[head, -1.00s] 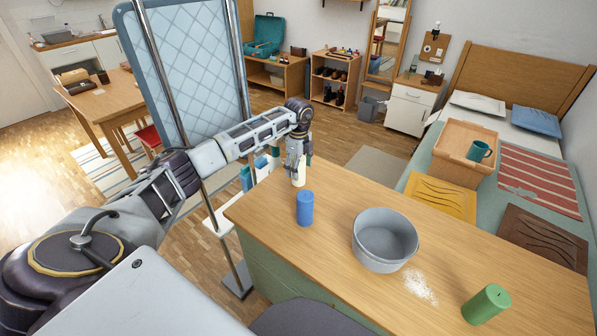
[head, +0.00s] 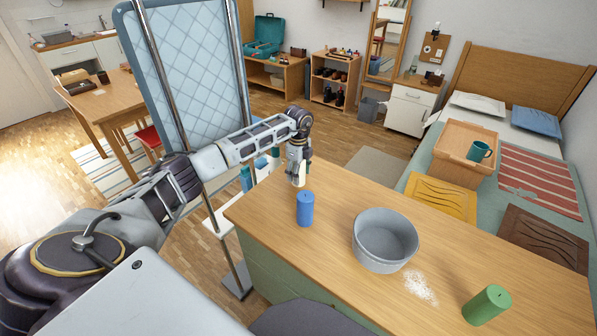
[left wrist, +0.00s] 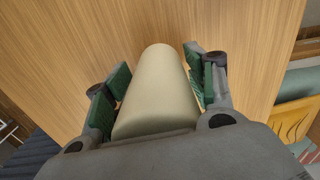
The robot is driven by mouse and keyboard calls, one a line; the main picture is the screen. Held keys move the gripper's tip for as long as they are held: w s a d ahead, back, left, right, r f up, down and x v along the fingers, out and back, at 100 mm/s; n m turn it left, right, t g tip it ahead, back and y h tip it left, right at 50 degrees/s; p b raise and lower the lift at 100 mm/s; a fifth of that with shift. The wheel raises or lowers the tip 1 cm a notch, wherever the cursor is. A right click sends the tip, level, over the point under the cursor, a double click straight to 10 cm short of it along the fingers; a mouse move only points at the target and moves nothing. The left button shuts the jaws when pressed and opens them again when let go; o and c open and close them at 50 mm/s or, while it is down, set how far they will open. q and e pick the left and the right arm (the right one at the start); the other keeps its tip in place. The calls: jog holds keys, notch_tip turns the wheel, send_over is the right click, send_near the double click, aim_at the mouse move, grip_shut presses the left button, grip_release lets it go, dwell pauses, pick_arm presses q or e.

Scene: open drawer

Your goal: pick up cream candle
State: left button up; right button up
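The cream candle (left wrist: 158,92) is a pale cylinder that lies between the two green-padded fingers of my left gripper in the left wrist view. The left gripper (head: 297,175) points down over the far left end of the wooden counter in the head view and mostly hides the candle there. Its fingers are open on either side of the candle, with narrow gaps showing in the left wrist view. My right gripper is in neither view.
A blue candle (head: 305,209) stands just in front of the left gripper. A grey bowl (head: 384,240) sits mid-counter, with white powder (head: 420,287) beside it. A green candle (head: 486,304) is at the right. A blue quilted panel (head: 195,70) on metal poles stands left of the counter.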

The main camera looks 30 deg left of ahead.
pick_arm(q)
jog(key=c, duration=0.4)
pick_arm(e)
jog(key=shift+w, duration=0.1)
pick_arm(q)
jog(key=shift+r, duration=0.1)
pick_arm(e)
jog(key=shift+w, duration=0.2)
pick_arm(q)
jog(key=shift+r, duration=0.35)
notch_tip(320, 180, up, 8)
jog(key=shift+f+p, duration=0.15)
jog(key=shift+p, duration=0.2)
jog(key=shift+r, duration=0.75)
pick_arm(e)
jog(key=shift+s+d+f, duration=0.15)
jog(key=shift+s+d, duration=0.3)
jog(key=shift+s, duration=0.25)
